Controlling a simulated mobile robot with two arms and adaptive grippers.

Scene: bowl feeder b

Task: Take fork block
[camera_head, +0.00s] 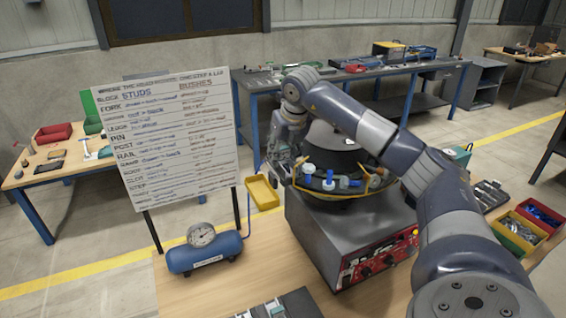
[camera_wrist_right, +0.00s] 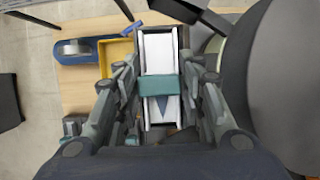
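My right gripper (camera_head: 277,176) hangs at the left side of the bowl feeder (camera_head: 345,235), above the yellow tray (camera_head: 262,193). In the right wrist view its two fingers (camera_wrist_right: 158,72) are spread on either side of a white channel-shaped chute (camera_wrist_right: 157,50). A teal piece (camera_wrist_right: 157,86) spans the chute between the fingers; I cannot tell whether it is the fork block. I see no clear gap or firm contact at the fingertips. Blue pieces (camera_head: 328,181) and white pieces lie on the bowl's rim. My left gripper is not in view.
A whiteboard (camera_head: 175,135) with handwriting stands left of the feeder. A blue air tank (camera_head: 205,253) with a gauge sits on the near table (camera_head: 185,295). Red, green and yellow bins (camera_head: 520,232) stand at the right. The bowl's dark round body (camera_wrist_right: 285,85) is close to the gripper's right.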

